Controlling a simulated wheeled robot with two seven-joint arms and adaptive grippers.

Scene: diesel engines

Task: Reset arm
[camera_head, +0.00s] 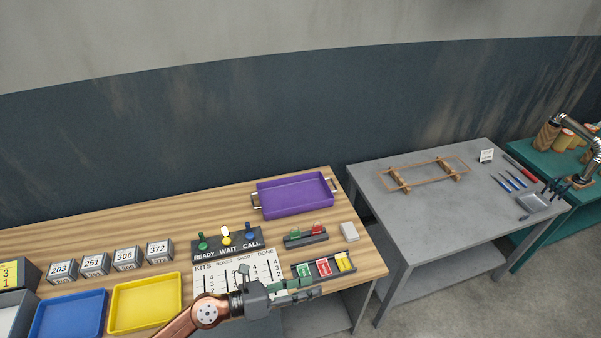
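My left gripper (298,291) reaches in from the bottom on a copper-coloured arm. It is over the front edge of the wooden table (215,204), just in front of a dark holder with green, red and yellow cards (324,268). Its greenish fingers are seen nearly edge-on, and I see no object clearly held between them. My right gripper (553,187) is small at the far right, above the grey table's right end. Its dark fingers look spread apart, next to a small grey dustpan-like tray (534,203).
A purple tray (295,195), a READY/WAIT/CALL panel (227,243), a KITS board (235,272), yellow (145,302) and blue (68,316) trays and numbered blocks (95,264) crowd the wooden table. The grey table (420,215) holds a wooden frame (424,174); its middle is clear.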

